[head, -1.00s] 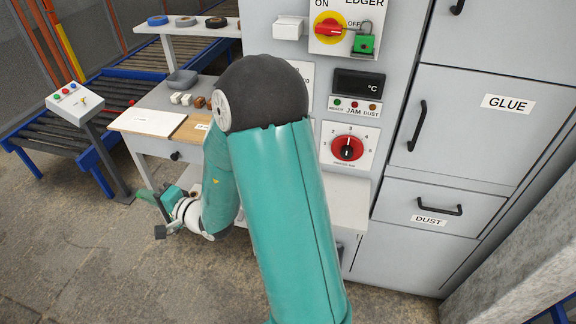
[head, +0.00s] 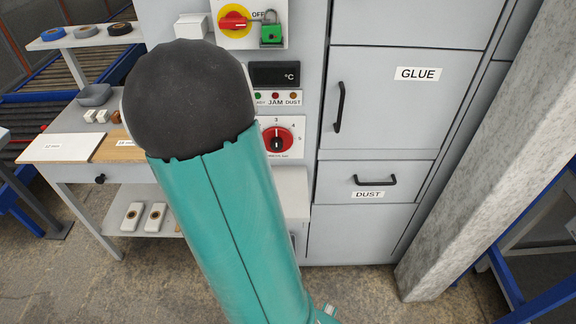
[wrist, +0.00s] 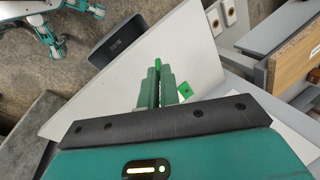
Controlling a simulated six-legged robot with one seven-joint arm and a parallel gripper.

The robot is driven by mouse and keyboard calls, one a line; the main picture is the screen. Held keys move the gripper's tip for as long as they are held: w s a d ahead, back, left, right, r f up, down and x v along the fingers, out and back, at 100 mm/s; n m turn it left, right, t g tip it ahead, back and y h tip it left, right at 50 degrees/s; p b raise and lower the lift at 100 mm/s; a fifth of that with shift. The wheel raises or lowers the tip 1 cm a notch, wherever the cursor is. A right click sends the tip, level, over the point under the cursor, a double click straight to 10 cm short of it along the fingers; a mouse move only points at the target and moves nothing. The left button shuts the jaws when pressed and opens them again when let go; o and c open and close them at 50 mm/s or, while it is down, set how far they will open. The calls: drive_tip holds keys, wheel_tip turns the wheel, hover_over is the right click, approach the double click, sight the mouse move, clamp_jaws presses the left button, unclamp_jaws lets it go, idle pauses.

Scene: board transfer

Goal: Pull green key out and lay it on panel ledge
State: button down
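In the wrist view my gripper (wrist: 158,82) points out over a white flat surface, which looks like the panel ledge (wrist: 190,60). Its two fingers are close together, with a bright green piece (wrist: 158,64) between their tips, apparently the green key seen edge-on. A small green square with a dark spot (wrist: 185,90) shows on the white surface just right of the fingers; I cannot tell what it is. In the head view the green padlock (head: 271,36) hangs beside the red switch handle (head: 234,20). My arm hides the gripper and most of the ledge (head: 293,183) there.
A dial (head: 276,141) and a display (head: 275,74) are on the panel front. The GLUE cabinet (head: 385,110) and a concrete pillar (head: 480,150) stand to the right. A worktable (head: 70,148) is at left. A dark bin (wrist: 116,40) shows beyond the ledge.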

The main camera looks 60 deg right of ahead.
drive_tip(key=s+d+r+m+g, duration=0.2)
drive_tip(key=s+d, duration=0.5)
drive_tip(key=s, duration=0.1)
drive_tip(key=s+d+r+m+g, duration=0.1)
drive_tip(key=s+d+m, duration=0.1)
drive_tip(key=s+d, duration=0.6)
drive_tip(key=shift+r+m+g, duration=0.35)
drive_tip(key=shift+m+g, duration=0.05)
drive_tip(key=shift+a, duration=0.1)
drive_tip(key=shift+f, duration=3.5)
drive_tip(key=c, duration=1.6)
unclamp_jaws()
drive_tip(key=shift+o, duration=0.2)
